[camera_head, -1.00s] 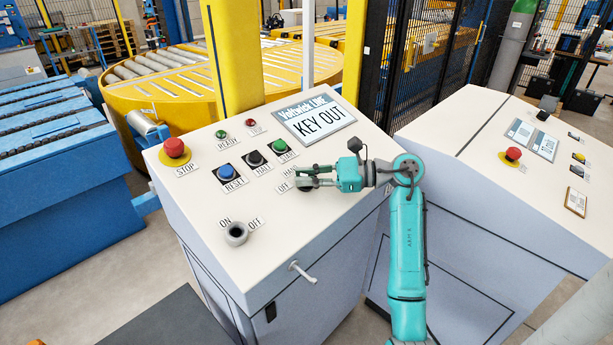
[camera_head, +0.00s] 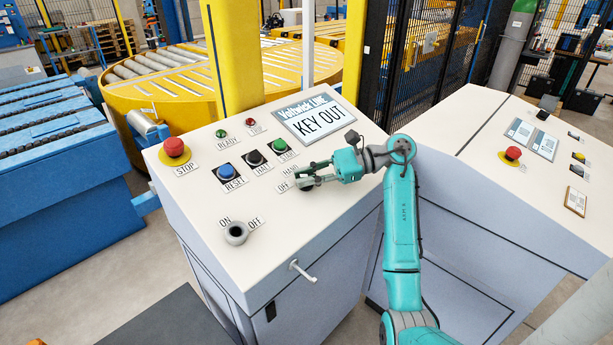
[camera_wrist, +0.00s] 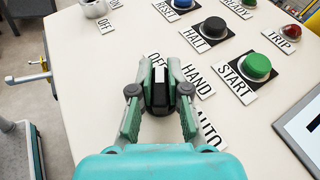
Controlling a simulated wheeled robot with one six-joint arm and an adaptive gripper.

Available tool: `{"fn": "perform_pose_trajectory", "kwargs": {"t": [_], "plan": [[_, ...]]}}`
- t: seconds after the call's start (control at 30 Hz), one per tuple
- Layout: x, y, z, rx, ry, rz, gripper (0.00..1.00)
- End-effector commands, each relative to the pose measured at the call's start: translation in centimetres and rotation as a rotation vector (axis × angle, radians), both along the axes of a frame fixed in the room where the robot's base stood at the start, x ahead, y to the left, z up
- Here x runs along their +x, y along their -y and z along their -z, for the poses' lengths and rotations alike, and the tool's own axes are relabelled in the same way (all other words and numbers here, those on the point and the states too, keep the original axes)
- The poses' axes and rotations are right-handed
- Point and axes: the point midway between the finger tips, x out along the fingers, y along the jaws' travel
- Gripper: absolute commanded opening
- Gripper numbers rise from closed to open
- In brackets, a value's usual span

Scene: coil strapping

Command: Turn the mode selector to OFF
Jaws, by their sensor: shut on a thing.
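The mode selector is a dark round knob (camera_wrist: 160,92) with a white bar on its grip, on the sloped cream console top. Around it are the labels OFF (camera_wrist: 151,61), partly hidden, HAND (camera_wrist: 197,80) and AUTO (camera_wrist: 210,127). The white bar points up in the wrist view, close to the OFF label. My gripper (camera_wrist: 159,68) has a finger on each side of the knob's grip and is shut on it. In the head view my gripper (camera_head: 303,181) covers most of the knob.
The START button (camera_wrist: 257,66) and HALT button (camera_wrist: 214,28) sit close to the selector. A red STOP button (camera_head: 174,148), a blue RESET button (camera_head: 226,172) and an ON/OFF key switch (camera_head: 236,233) are further left. The display (camera_head: 315,117) reads KEY OUT.

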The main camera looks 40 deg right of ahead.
Motion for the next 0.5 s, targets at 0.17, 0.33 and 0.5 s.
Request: {"fn": "perform_pose_trajectory", "kwargs": {"t": [0.17,0.33,0.5], "plan": [[-0.03,-0.01,0.13,0.000,-0.002,0.000,0.41],[-0.02,-0.01,0.08,0.000,-0.002,0.001,0.41],[-0.10,0.16,0.03,0.000,-0.001,0.000,0.41]]}}
